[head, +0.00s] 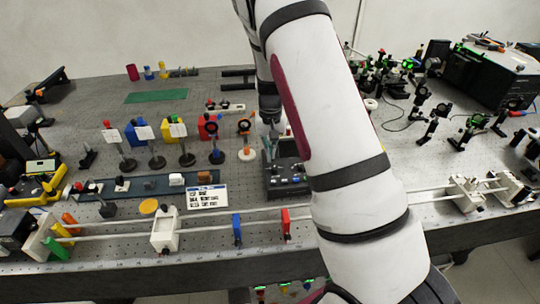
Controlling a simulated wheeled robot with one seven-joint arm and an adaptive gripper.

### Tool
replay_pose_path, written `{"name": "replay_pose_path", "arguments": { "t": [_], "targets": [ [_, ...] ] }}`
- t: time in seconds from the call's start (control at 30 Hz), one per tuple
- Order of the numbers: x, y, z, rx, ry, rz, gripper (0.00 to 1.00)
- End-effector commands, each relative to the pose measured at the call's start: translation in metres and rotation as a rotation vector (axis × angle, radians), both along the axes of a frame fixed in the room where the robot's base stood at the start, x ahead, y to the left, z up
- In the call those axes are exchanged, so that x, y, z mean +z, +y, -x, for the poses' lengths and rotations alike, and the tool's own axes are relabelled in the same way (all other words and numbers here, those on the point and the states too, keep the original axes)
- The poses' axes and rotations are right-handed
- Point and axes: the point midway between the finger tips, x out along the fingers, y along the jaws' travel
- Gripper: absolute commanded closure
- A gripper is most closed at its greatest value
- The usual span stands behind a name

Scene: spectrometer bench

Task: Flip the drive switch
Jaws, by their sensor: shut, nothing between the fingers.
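A dark control box (288,187) sits on the optical bench near the middle of the head view, just left of my arm. Its front face has small knobs or controls, too small to tell which one is the drive switch. My gripper (270,150) points down at the back left of this box, shut and with nothing visible in it. Whether its fingertips touch the box cannot be told. Part of the box's right side is hidden behind my arm.
A white label card (207,196) lies left of the box. Posts with coloured mounts, including a yellow block (171,131), stand further left. A white rail (262,226) with a red clamp (286,222) runs along the front. Optics and a black instrument (497,75) fill the right.

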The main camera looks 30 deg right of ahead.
Motion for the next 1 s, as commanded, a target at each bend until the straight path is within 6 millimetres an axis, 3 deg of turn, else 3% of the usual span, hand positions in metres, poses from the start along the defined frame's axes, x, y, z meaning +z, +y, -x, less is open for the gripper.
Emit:
{"name": "replay_pose_path", "arguments": {
  "t": [0.3,1.0],
  "targets": [
    [0.000,0.000,0.000,0.000,0.000,0.000,1.00],
    [0.051,0.000,0.000,0.001,-0.001,0.000,1.00]
  ]
}}
